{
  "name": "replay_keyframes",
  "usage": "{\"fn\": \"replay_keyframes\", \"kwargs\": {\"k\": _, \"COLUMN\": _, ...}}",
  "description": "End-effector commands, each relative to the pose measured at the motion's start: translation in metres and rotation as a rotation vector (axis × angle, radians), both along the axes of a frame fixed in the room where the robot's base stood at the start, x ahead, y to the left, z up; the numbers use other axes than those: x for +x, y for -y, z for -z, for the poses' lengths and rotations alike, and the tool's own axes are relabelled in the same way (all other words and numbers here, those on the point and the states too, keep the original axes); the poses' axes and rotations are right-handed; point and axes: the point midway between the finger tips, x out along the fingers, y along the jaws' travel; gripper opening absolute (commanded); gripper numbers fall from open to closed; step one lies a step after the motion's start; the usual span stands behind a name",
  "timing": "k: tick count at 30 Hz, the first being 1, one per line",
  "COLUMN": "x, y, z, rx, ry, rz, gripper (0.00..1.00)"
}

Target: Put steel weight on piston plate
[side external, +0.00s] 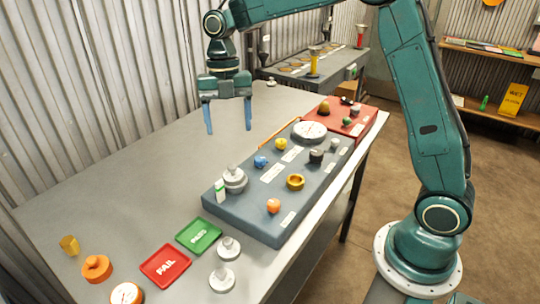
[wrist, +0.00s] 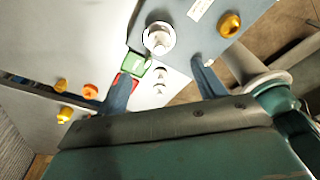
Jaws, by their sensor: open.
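Two steel weights, each a silver disc with a knob, stand on the table near the front: one (side external: 228,248) beside the green pad and one (side external: 222,279) closer to the front edge. They also show in the wrist view as a farther weight (wrist: 160,73) and a nearer one (wrist: 159,88). A silver stepped round piece with a knob (side external: 235,179), apparently the piston plate, is on the grey block's left end; it also shows in the wrist view (wrist: 158,40). Whether a weight rests on it is unclear. My gripper (side external: 229,127) is open and empty, high above the table behind the block.
The grey block (side external: 265,215) carries several coloured knobs, a dial gauge (side external: 309,129) and a green-white vial (side external: 220,190). A red FAIL pad (side external: 166,265) and green PASS pad (side external: 199,236) lie left of the weights. A red tray (side external: 365,120) is behind. The table's left middle is clear.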

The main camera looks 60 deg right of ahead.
Motion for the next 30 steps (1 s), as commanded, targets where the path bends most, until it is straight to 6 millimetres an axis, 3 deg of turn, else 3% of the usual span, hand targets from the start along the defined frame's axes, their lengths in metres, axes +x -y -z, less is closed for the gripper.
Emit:
{"fn": "replay_keyframes", "kwargs": {"k": 17, "x": -0.003, "y": 0.0, "z": -0.003, "rx": -0.003, "ry": 0.005, "rz": 0.03, "gripper": 0.69}}
{"fn": "replay_keyframes", "kwargs": {"k": 23, "x": -0.021, "y": -0.001, "z": -0.021, "rx": -0.016, "ry": 0.03, "rz": 0.186, "gripper": 0.69}}
{"fn": "replay_keyframes", "kwargs": {"k": 30, "x": -0.062, "y": 0.0, "z": -0.051, "rx": -0.025, "ry": 0.083, "rz": 0.543, "gripper": 0.69}}
